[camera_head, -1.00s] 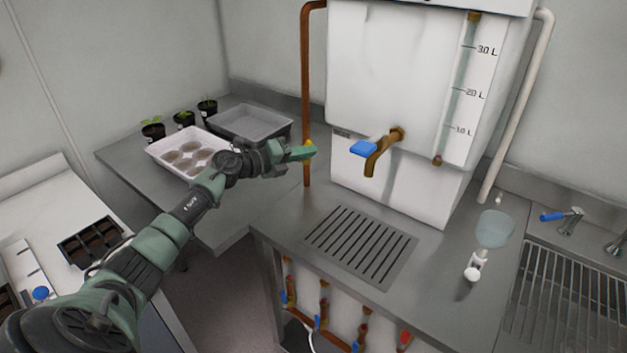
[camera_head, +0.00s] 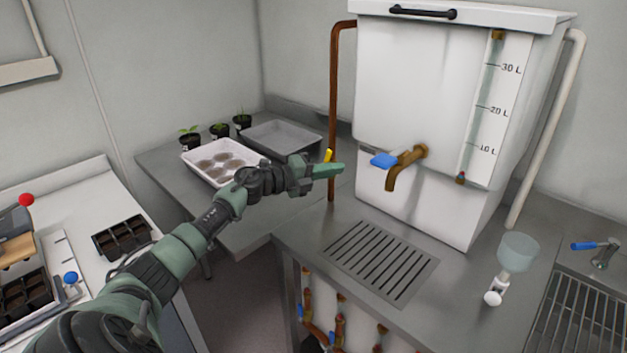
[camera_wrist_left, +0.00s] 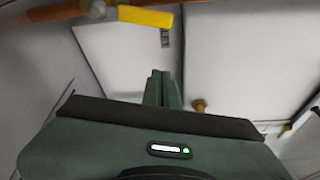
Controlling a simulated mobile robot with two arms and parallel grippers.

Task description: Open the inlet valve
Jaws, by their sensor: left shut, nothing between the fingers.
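The inlet valve is on the copper pipe (camera_head: 334,80) at the left side of the white tank (camera_head: 420,85). Its yellow handle (camera_head: 328,155) shows just behind my left gripper (camera_head: 341,169). In the left wrist view the handle (camera_wrist_left: 145,17) lies at the top, crosswise to the fingers, with its orange-brown pipe fitting to its left. My left gripper (camera_wrist_left: 162,88) is shut and empty there, with a visible gap in the picture between its fingertips and the handle. Part of the valve is hidden behind the gripper in the head view. My right gripper is not in view.
A brass tap with a blue handle (camera_head: 383,160) sticks out of the tank front above a drain grate (camera_head: 380,262). Trays (camera_head: 215,185) and seedling pots stand on the left bench. A clear funnel-like vessel (camera_head: 517,252) stands at the right.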

